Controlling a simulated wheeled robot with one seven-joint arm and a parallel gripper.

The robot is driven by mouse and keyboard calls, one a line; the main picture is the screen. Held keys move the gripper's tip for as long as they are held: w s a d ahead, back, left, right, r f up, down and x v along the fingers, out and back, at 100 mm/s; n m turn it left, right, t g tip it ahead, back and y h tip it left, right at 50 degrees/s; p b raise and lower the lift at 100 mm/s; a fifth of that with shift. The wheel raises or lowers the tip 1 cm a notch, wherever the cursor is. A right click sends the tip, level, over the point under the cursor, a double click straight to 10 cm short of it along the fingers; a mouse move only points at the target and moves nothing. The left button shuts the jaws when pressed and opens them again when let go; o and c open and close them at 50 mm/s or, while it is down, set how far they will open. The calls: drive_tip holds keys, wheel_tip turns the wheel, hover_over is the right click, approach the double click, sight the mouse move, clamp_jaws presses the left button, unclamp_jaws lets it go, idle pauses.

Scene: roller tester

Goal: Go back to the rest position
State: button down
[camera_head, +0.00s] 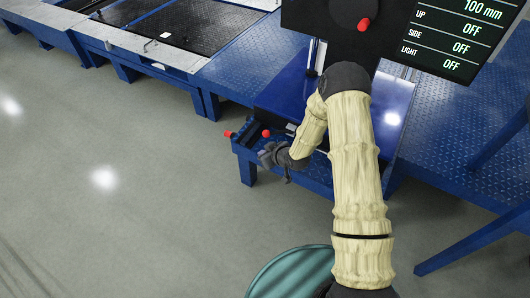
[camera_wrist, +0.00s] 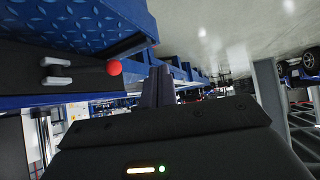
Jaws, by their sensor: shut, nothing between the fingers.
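My arm reaches up from the bottom of the head view and bends down to the left. My gripper (camera_head: 272,157) is at its end, beside the front edge of the blue platform. In the wrist view my gripper (camera_wrist: 158,85) shows with its fingers together and nothing between them. A red ball-shaped knob (camera_wrist: 114,68) is to the left of the fingers, apart from them. In the head view a red knob (camera_head: 266,133) is just above my gripper.
A dark screen (camera_head: 465,35) reads 100 mm, with UP, SIDE and LIGHT OFF. Another red knob (camera_head: 364,24) sits on a black panel. The blue tread-plate platform (camera_head: 240,70) runs across the top. A teal round object (camera_head: 293,275) is at the bottom. Grey floor (camera_head: 130,220) is clear at left.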

drive_tip(key=shift+s+d, duration=0.1)
drive_tip(key=shift+d, duration=0.1)
drive_tip(key=shift+r, duration=0.1)
drive_tip(key=s+d+r+m+g+h, duration=0.1)
drive_tip(key=s+d+r+m+h, duration=0.2)
drive_tip(key=d+r, duration=0.4)
drive_tip(key=s+d+r+m+g+h, duration=0.1)
drive_tip(key=s+d+r+h, duration=0.1)
drive_tip(key=s+d+r, duration=0.5)
drive_tip(key=s+d+r+m+g+h, duration=0.2)
drive_tip(key=s+d+r+m+g, duration=0.15)
drive_tip(key=s+r, duration=0.9)
wheel_tip(320, 180, up, 26)
drive_tip(key=s+p, duration=0.1)
drive_tip(key=p, duration=2.6)
drive_tip(key=shift+s+a+f+m+t+p, duration=0.15)
drive_tip(key=shift+s+a+m+t+p, duration=0.1)
drive_tip(key=shift+a+m+t+p, duration=0.2)
